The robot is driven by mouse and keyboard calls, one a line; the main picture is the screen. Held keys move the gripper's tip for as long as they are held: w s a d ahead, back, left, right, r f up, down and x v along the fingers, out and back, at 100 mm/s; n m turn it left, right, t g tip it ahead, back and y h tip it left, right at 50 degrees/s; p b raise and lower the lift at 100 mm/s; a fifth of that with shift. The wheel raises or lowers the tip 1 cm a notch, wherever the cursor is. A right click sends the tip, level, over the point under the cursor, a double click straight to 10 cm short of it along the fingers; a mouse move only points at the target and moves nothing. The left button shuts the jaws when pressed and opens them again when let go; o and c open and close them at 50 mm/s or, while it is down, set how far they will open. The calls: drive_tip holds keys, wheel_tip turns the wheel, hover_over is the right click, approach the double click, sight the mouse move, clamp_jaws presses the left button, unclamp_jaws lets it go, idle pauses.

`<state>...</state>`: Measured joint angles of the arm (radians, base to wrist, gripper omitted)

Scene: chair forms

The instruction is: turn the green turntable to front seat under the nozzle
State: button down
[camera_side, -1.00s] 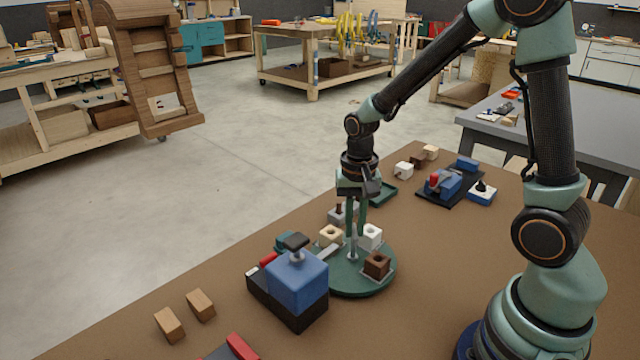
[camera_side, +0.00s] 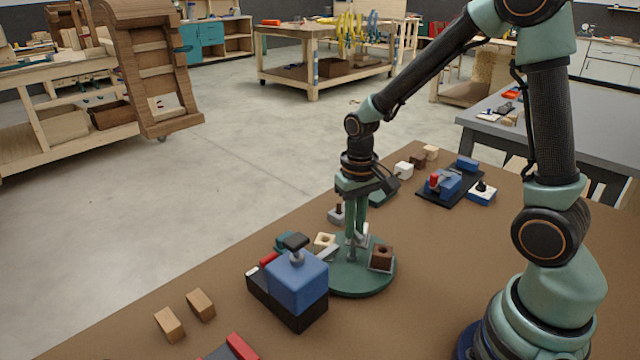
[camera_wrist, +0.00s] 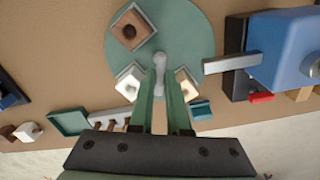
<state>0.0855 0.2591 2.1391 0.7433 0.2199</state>
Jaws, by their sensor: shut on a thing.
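The round green turntable (camera_side: 362,287) stands on the brown table and carries small blocks in seats. A brown block (camera_side: 381,255) with a hole sits at its right and a cream block (camera_side: 323,241) at its left. A white block (camera_wrist: 130,82) shows in the wrist view; in the side view my fingers mostly hide it. A grey bar (camera_side: 328,253), apparently the nozzle, reaches from the blue machine (camera_side: 297,281) over the turntable's left edge. My gripper (camera_side: 355,255) points down and is shut on the grey handle (camera_wrist: 160,60) near the turntable's middle.
Two loose wooden blocks (camera_side: 200,305) lie left of the blue machine. A dark green tray (camera_side: 383,194) lies behind the turntable. A black base with blue and red parts (camera_side: 444,186) stands at the back right. The table right of the turntable is clear.

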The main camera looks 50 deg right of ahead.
drive_tip(key=shift+r+n, duration=0.1)
drive_tip(key=shift+n, duration=6.2)
drive_tip(key=c, duration=0.9)
unclamp_jaws()
wheel_tip(320, 180, up, 12)
